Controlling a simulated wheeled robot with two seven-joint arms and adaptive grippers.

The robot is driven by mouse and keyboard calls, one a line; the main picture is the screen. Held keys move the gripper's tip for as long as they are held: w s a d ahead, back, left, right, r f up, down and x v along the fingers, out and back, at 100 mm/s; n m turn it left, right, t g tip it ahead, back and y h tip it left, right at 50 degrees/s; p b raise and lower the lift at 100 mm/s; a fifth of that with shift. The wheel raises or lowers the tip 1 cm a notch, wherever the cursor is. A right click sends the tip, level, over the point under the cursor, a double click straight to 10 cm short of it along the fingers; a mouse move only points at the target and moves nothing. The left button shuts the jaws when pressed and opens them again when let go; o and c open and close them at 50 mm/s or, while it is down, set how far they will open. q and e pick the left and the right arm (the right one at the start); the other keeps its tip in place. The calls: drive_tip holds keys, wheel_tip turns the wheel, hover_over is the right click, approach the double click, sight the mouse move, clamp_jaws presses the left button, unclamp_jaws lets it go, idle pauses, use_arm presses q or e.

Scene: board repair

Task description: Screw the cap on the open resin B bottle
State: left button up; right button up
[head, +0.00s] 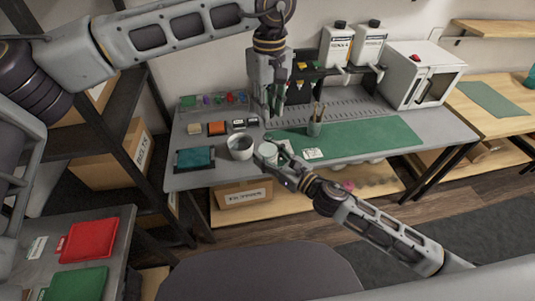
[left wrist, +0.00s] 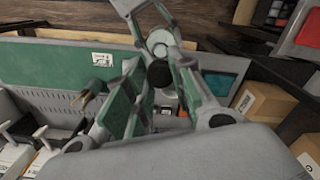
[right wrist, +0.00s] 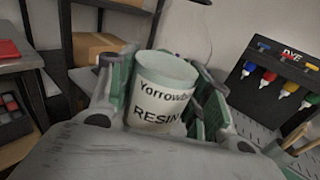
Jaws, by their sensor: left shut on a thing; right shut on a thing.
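The white resin bottle (right wrist: 160,95), labelled Yorrowby RESIN, is held upright between the fingers of my right gripper (right wrist: 165,100). The last letter of its label is hidden. In the head view, my right gripper (head: 272,155) holds it at the table's front edge. My left gripper (head: 268,118) points down just above and behind it. In the left wrist view, my left gripper (left wrist: 160,88) is shut on a round black cap (left wrist: 161,75). The bottle's pale round top (left wrist: 160,42) shows beyond the cap, and they look apart. The cap is not clear in the head view.
A white cup (head: 240,147) with a dark inside stands left of the grippers. A brush holder (head: 314,126) stands on the green mat (head: 375,137). Two capped white bottles (head: 336,45) stand on the rack behind. A teal tray (head: 195,159) lies at the left front.

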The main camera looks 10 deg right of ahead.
sight(268, 133)
use_arm(q)
drive_tip(key=shift+a+n, duration=0.1)
drive_tip(key=shift+n, duration=0.8)
drive_tip(key=shift+f, duration=0.1)
drive_tip(key=shift+f, duration=1.9)
drive_tip(key=shift+f, duration=0.1)
drive_tip(key=shift+f, duration=0.8)
drive_tip(key=shift+f, duration=0.55)
idle(0.4)
